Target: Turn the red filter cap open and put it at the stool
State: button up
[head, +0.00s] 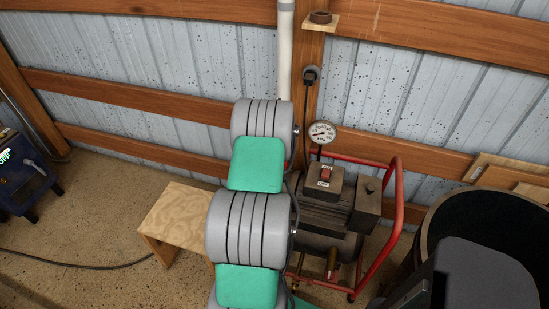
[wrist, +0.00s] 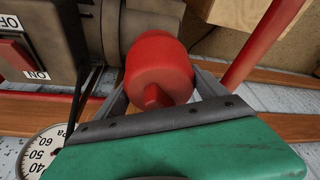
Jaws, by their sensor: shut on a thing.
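The red filter cap (wrist: 158,62) fills the upper middle of the wrist view, with a raised ridge on the side toward me. My gripper (wrist: 162,92) has a finger on each side of it and is shut on it. The cap sits up against a grey cylindrical housing (wrist: 150,12) of the compressor; I cannot tell whether it is still threaded on. In the head view my arm hides the cap and gripper. The low wooden stool (head: 182,213) stands on the floor left of the compressor, its visible top bare and its right side partly behind my arm.
The compressor (head: 325,215) has a red tube frame (head: 392,215), a switch box (head: 324,178) and a pressure gauge (head: 322,132) close to my arm. A black barrel (head: 480,205) stands at right. A cable (head: 75,265) crosses the floor at left.

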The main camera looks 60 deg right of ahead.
jog(key=n, duration=0.3)
jog(key=shift+s+a+f+t+b, duration=0.1)
jog(key=shift+a+f+t+b, duration=0.15)
jog(key=shift+t+b, duration=0.1)
jog(key=shift+d+f+n+t+y+b, duration=0.1)
jog(key=shift+f+n+t+y+b, duration=0.15)
jog(key=shift+n+y+b, duration=0.7)
jog(key=o, duration=1.7)
jog(key=shift+r+h+p, duration=0.2)
jog(key=shift+h+p, duration=0.15)
jog(key=shift+p, duration=0.05)
jog(key=shift+o, duration=1.1)
jog(key=shift+r, duration=0.1)
jog(key=shift+d+r, duration=0.1)
jog(key=shift+r+p, duration=1.55)
jog(key=shift+r, duration=1.45)
